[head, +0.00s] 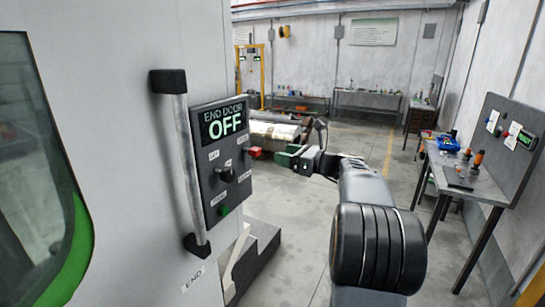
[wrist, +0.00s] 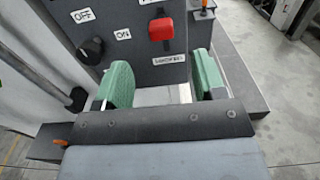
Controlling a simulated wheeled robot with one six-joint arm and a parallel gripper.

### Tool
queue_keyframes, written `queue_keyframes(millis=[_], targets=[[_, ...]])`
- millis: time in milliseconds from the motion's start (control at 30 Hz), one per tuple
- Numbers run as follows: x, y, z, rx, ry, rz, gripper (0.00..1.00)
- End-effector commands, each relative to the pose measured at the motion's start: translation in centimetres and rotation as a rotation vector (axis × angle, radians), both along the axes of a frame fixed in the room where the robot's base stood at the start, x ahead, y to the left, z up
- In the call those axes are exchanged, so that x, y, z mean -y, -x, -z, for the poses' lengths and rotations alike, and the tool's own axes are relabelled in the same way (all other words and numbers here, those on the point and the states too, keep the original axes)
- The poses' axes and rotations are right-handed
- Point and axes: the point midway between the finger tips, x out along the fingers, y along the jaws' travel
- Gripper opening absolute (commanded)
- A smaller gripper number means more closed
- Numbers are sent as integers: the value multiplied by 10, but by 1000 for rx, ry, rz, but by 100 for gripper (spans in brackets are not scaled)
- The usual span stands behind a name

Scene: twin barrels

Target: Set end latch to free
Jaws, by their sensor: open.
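The end-door panel (head: 221,160) is a dark box on the machine's side. Its display reads END DOOR OFF. In the wrist view a red block-shaped handle (wrist: 162,29), probably the end latch, sticks out of the panel. A small label below it is too blurred to read surely; another above is cut off. A red piece (head: 254,152) beside the panel in the head view may be the same handle. My gripper (head: 291,157) is to the right of the panel. In the wrist view its green fingers (wrist: 163,82) are apart and empty, with the handle beyond them, untouched.
A black knob (wrist: 91,49) with OFF and ON labels sits left of the red handle. A vertical grab bar (head: 187,165) stands left of the panel. A workbench (head: 470,180) with tools stands at the right. Open floor lies between.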

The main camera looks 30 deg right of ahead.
Motion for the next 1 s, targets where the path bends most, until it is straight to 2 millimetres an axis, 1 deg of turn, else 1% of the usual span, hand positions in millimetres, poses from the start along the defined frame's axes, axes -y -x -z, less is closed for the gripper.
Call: queue_keyframes(millis=[100, 300, 867, 967, 1000], targets=[[8, 11, 1, 0, 0, 1, 64], [13, 19, 0, -1, -1, 0, 64], [13, 20, 0, 2, 3, 0, 64], [14, 19, 0, 28, 45, 5, 64], [15, 19, 2, 43, 92, 12, 64]])
